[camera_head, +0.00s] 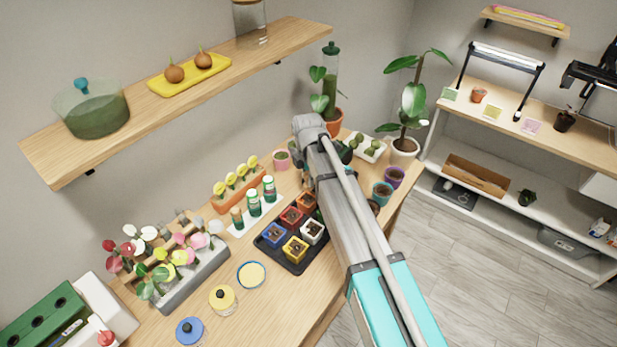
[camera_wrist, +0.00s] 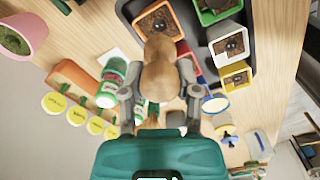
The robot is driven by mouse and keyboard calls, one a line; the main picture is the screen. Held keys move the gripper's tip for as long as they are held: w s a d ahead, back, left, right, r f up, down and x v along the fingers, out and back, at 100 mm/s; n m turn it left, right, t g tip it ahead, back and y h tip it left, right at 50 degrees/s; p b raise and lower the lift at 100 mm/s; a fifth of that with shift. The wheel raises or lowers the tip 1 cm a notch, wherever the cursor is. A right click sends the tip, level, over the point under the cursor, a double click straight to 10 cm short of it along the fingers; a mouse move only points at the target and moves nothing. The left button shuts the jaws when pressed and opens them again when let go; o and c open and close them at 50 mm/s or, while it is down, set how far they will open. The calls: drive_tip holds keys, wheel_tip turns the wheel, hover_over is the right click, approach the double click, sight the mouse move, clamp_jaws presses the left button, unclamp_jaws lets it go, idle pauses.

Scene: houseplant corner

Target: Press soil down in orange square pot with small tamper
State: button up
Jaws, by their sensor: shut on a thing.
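The orange square pot (camera_head: 306,201) stands in the black tray (camera_head: 269,256) in the head view. In the wrist view the orange pot (camera_wrist: 136,15) is at the top, with dark brown soil inside. My gripper (camera_wrist: 158,78) is shut on a tan wooden tool, the small tamper (camera_wrist: 160,80), seen nearly end-on between the fingers. The tamper's far end overlaps the near edge of the orange pot in the picture. I cannot tell whether it touches the pot or the soil. In the head view my arm hides the gripper and tamper.
White (camera_head: 312,232), yellow (camera_head: 295,249), blue (camera_head: 273,234) and red (camera_head: 291,217) pots share the tray closely. Green-labelled bottles (camera_head: 254,203) and an orange planter (camera_head: 239,190) stand at its left. A wooden shelf (camera_head: 130,125) hangs above.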

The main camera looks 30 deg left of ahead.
sight(308, 188)
drive_tip(key=shift+f+b, duration=2.3)
drive_tip(key=shift+f, duration=0.25)
drive_tip(key=shift+f+b, duration=0.55)
drive_tip(key=shift+b, duration=0.05)
idle(1.1)
drive_tip(key=shift+r, duration=0.1)
drive_tip(key=shift+r+p, duration=3.45)
drive_tip(key=shift+p, duration=0.1)
